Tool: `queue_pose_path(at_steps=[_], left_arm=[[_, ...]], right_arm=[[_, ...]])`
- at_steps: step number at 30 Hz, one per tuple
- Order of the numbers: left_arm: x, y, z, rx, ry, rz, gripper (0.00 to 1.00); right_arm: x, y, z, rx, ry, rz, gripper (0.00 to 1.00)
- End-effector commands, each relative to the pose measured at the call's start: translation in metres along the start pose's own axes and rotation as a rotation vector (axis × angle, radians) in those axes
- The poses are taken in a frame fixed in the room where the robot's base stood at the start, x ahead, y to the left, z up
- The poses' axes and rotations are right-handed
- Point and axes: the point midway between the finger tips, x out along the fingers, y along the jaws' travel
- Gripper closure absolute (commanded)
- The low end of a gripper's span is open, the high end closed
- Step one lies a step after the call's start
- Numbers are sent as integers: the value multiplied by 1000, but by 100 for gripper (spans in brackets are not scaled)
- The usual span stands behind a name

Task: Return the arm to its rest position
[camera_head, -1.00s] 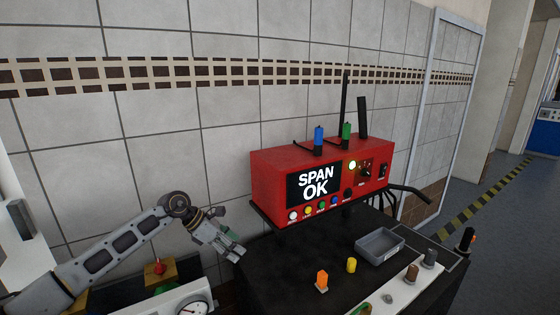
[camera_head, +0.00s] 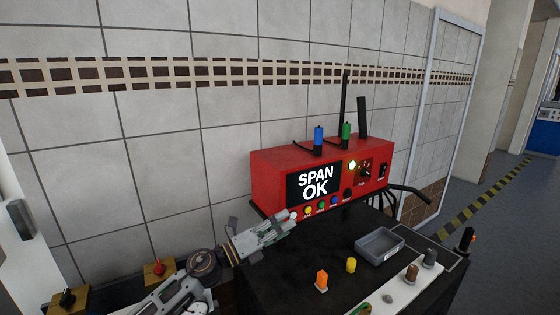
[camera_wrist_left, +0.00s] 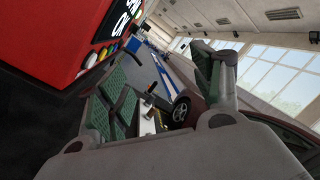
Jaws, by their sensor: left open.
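My left arm comes in from the bottom left in the head view. Its gripper (camera_head: 284,222) is in front of the lower left corner of the red box (camera_head: 322,168), above the left edge of the black table top. In the left wrist view the gripper's green-padded fingers (camera_wrist_left: 165,85) are spread wide apart with nothing between them. The red box, whose display reads SPAN OK, also shows in the left wrist view (camera_wrist_left: 88,30) at the upper left. My right gripper is not in view.
A grey tray (camera_head: 380,244), an orange piece (camera_head: 321,281) and a yellow piece (camera_head: 351,265) are on the black table (camera_head: 285,275). A tiled wall (camera_head: 160,140) rises behind. A yellow box with a red knob (camera_head: 158,268) is at lower left.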

Motion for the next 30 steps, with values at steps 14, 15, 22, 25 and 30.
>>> queue_pose_path(at_steps=[14, 15, 22, 25, 30], left_arm=[[-47, 17, 33, -512, -482, 55, 34], [-54, 22, 34, -555, -520, 67, 34], [-98, 51, 34, -807, -740, 144, 34], [-120, 66, 28, -914, -833, 187, 34], [-159, 90, 10, -1095, -986, 271, 34]], right_arm=[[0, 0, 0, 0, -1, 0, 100], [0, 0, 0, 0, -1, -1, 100], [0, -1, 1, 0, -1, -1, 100], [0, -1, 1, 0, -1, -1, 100], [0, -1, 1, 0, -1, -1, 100]])
